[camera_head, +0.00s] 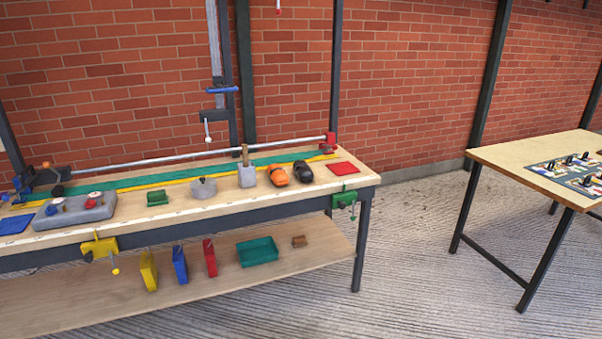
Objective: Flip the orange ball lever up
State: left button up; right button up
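A small orange knob (46,165) shows at the left end of the workbench, on a dark blue clamp-like fixture (24,184). It is too small to tell whether it is the ball of a lever, or whether it points up or down. A black ball knob (58,190) sits just below and to its right. A rounded orange and black object (278,175) lies on the right part of the bench top; its exact kind is unclear. Neither of my grippers is in view.
The wooden workbench (330,194) holds a grey control box (75,212), a green block (158,197), a grey block (247,177) and a black rounded object (303,171). A long metal rail (190,156) runs behind. A second table (520,158) stands right; floor between is clear.

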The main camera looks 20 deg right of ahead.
aim_at(53, 169)
jog(key=i+j+z, duration=0.15)
jog(key=i+j, duration=0.4)
jog(key=i+j+z, duration=0.15)
jog(key=i+j, duration=0.4)
jog(key=i+j+z, duration=0.15)
jog(key=i+j, duration=0.35)
jog(key=j, duration=0.2)
